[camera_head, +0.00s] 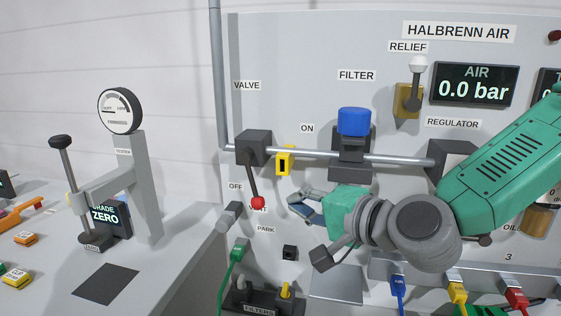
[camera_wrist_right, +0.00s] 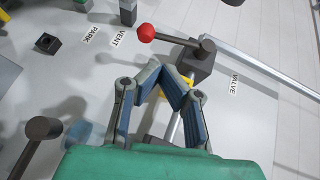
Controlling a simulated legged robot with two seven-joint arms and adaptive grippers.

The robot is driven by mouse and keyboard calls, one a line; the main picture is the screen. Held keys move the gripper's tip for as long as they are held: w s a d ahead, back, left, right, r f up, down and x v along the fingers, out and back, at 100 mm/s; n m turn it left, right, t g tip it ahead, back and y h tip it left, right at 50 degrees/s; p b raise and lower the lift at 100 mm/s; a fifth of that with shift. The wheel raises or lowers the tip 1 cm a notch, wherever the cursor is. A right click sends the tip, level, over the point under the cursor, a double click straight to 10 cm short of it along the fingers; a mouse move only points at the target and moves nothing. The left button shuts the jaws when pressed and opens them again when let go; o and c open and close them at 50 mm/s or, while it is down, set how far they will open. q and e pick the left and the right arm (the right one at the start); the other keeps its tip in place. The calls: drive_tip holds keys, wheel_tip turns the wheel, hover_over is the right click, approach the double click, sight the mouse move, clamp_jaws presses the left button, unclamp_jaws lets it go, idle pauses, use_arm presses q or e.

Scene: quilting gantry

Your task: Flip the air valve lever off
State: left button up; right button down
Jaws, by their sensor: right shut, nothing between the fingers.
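The air valve (camera_head: 253,147) is a dark block on the grey pipe. Its lever (camera_head: 254,180) hangs down, tilted slightly right, to a red knob (camera_head: 258,202). The knob is beside the OFF label (camera_head: 235,187), away from the ON label (camera_head: 307,128). In the right wrist view the red knob (camera_wrist_right: 146,33) and valve block (camera_wrist_right: 203,60) show beyond the fingers. My right gripper (camera_head: 293,202) is shut and empty, just right of the knob with a small gap; its fingertips (camera_wrist_right: 163,75) meet in the wrist view. My left gripper is out of view.
The AIR display (camera_head: 474,84) reads 0.0 bar. A yellow tag (camera_head: 285,160) hangs on the pipe, and a blue-topped filter (camera_head: 354,122) stands right of it. A grey vent fitting (camera_head: 229,216) sticks out below left of the knob. A gauge tester (camera_head: 134,185) stands left.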

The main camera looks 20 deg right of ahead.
sight(259, 197)
drive_tip(key=shift+m+t+y, duration=0.3)
drive_tip(key=shift+m+t, duration=0.2)
drive_tip(key=shift+t, duration=0.2)
drive_tip(key=b+x, duration=0.1)
drive_tip(key=x, duration=0.2)
drive_tip(key=f+b+x, duration=0.1)
drive_tip(key=b+x, duration=0.1)
drive_tip(key=x, duration=0.2)
drive_tip(key=b+x, duration=0.1)
drive_tip(key=x, duration=0.2)
drive_tip(key=shift+w+d+f, duration=0.1)
drive_tip(key=shift+w+f, duration=0.15)
drive_tip(key=shift+w+a, duration=0.15)
drive_tip(key=shift+a, duration=0.1)
drive_tip(key=shift+a+r, duration=0.1)
drive_tip(key=shift+r, duration=0.05)
